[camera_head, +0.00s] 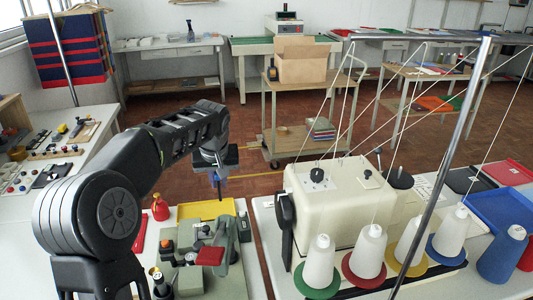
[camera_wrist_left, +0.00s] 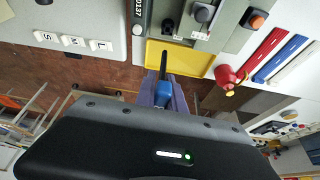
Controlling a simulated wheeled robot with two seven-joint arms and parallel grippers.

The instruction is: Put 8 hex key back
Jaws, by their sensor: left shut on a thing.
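My left gripper (camera_head: 216,164) hangs in the air above the left table, over the far edge near the yellow tray (camera_head: 207,209). It is shut on the hex key, whose blue grip (camera_wrist_left: 174,101) shows between the fingers in the left wrist view. The key's dark shaft (camera_wrist_left: 163,66) points away from the gripper and overlaps the yellow tray (camera_wrist_left: 198,64) in that view. The size marking cannot be read. My right gripper is not in view.
A red oil can (camera_head: 160,207) stands left of the tray, beside a red strip (camera_head: 141,232). A grey-green machine (camera_head: 214,250) stands in front. A cream sewing machine (camera_head: 335,200) with thread cones (camera_head: 368,250) and a slanted metal pole (camera_head: 440,165) is at right.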

